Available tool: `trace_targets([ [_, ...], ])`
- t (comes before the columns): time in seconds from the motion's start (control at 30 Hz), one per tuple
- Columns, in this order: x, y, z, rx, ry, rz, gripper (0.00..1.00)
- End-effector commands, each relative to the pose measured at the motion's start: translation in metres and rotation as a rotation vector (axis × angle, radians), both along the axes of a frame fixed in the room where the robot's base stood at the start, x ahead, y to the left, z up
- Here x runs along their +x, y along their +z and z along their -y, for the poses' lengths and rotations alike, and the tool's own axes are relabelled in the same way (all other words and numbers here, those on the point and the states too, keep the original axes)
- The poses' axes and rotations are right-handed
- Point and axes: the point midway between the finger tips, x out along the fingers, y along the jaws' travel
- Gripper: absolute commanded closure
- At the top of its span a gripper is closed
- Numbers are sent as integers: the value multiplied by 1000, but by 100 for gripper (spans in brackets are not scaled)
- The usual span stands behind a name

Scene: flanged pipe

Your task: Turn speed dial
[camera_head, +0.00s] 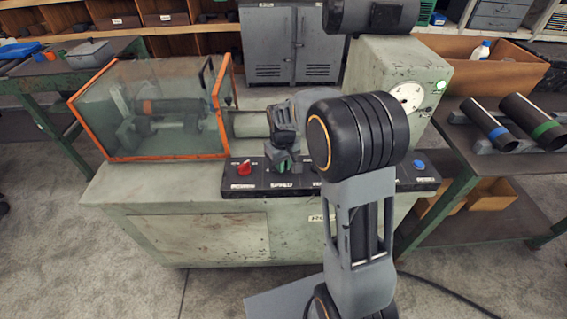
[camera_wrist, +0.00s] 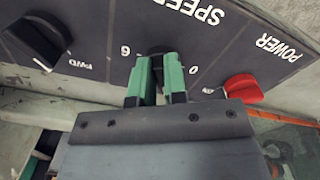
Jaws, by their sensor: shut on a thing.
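The black control panel (camera_head: 262,186) runs along the front of a pale green machine. In the wrist view, the speed dial (camera_wrist: 156,51) is a small dark knob under the word SPEED, between the marks 6 and 0. My gripper (camera_wrist: 167,72) has its green-padded fingers shut on the dial, one on each side. The fingers hide most of the dial, so its pointer cannot be read. In the head view, my gripper (camera_head: 283,163) reaches down to the panel and hides the dial.
A red POWER knob (camera_wrist: 245,88) and a black FWD knob (camera_wrist: 36,40) flank the dial closely. A blue button (camera_head: 419,164) is at the panel's right end. An orange-framed clear guard (camera_head: 150,108) stands behind left. A gauge (camera_head: 408,96) and lit green lamp (camera_head: 440,87) are behind right.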

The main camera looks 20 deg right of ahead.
Motion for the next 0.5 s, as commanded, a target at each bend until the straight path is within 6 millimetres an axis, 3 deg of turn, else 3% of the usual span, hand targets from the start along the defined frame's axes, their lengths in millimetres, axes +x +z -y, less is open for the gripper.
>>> trace_targets([
  [0.43, -1, 0, 0, 0, -6, -2, 100],
  [0.47, 0, 0, 0, 0, -6, -2, 85],
  [0.5, 0, 0, 0, 0, -6, -2, 82],
])
